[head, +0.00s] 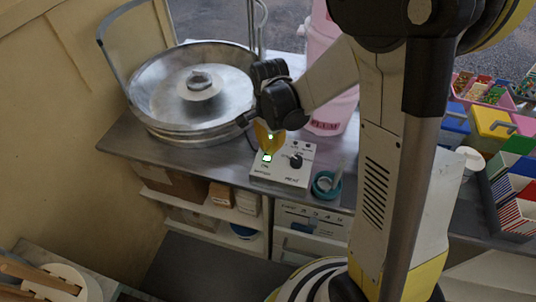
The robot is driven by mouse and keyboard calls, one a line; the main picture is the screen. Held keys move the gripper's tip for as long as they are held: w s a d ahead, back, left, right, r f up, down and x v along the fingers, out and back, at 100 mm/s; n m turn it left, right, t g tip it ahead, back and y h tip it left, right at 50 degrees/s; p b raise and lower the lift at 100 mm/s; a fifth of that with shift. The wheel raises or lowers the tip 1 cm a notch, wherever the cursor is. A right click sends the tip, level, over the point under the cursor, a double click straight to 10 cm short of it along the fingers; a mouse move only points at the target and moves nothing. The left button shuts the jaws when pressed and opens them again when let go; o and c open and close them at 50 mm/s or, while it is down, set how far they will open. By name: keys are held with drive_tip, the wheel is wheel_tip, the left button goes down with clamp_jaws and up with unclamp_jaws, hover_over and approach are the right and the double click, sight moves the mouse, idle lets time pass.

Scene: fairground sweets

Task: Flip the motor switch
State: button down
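The white control box (282,178) lies on the grey counter, in front and to the right of the round metal cotton-candy pan (190,85). A small switch (267,158) on the left of its top glows green, with small lettering below it. A black knob (296,161) is on the right of the box. My gripper (268,149) points down over the box, its yellowish fingers just above or at the switch. I cannot tell whether they touch it. The fingers look close together, but whether they are fully shut is unclear. I see nothing held.
A pink container (325,75) stands behind my arm. A teal cup (326,185) stands right of the box. Colourful trays (493,90) and striped bags (517,178) fill the right. Shelves with boxes (175,180) are below. My arm hides part of the counter.

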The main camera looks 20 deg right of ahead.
drive_tip(key=shift+f, duration=0.3)
drive_tip(key=shift+r+p, duration=2.3)
drive_tip(key=shift+r, duration=1.25)
drive_tip(key=shift+s+r, duration=0.1)
drive_tip(key=shift+r, duration=0.2)
drive_tip(key=s+r+n+t+b, duration=0.4)
drive_tip(key=s+r+n+t, duration=0.3)
drive_tip(key=s+r+n, duration=0.3)
drive_tip(key=s+n, duration=0.2)
drive_tip(key=n, duration=0.1)
drive_tip(key=shift+s+r, duration=0.3)
drive_tip(key=shift+r, duration=0.1)
